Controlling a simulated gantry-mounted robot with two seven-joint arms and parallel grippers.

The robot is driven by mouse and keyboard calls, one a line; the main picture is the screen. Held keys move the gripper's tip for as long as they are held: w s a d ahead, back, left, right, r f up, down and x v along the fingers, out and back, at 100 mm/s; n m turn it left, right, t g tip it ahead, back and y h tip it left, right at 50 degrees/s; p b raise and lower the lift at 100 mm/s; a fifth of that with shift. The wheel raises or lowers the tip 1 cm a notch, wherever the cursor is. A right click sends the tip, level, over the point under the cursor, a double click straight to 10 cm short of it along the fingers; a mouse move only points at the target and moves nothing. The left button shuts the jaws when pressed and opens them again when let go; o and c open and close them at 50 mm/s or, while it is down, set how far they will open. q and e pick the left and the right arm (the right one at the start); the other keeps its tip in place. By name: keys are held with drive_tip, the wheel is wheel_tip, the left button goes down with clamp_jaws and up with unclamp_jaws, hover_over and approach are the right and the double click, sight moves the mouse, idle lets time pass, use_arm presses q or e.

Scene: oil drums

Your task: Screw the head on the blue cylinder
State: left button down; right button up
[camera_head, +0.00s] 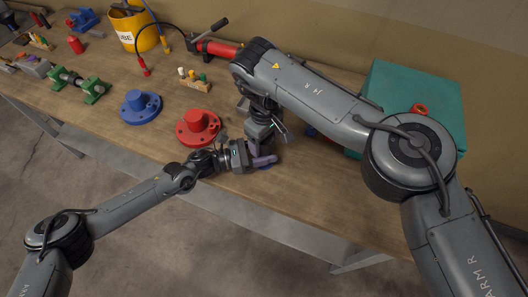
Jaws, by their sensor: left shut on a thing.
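A small blue-purple piece (264,162), which may be the blue cylinder, shows at the front part of the bench. My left gripper (250,156) comes in from the left, low over the bench, and is shut on this piece. My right gripper (268,134) points down right above and behind it; its fingers are too small and overlapped to tell their opening. I cannot make out a separate head on the cylinder, as the two grippers hide much of this spot.
A red flanged part (200,124) and a blue flanged part (140,105) stand left of the grippers. Behind are a wooden block with pegs (195,83), a red hand pump (218,48) and a yellow bucket (130,25). A teal box (425,90) stands right. Bench front right is clear.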

drive_tip(key=o, duration=0.3)
drive_tip(key=shift+o, duration=0.2)
drive_tip(key=shift+r, duration=2.25)
drive_tip(key=shift+c, duration=0.4)
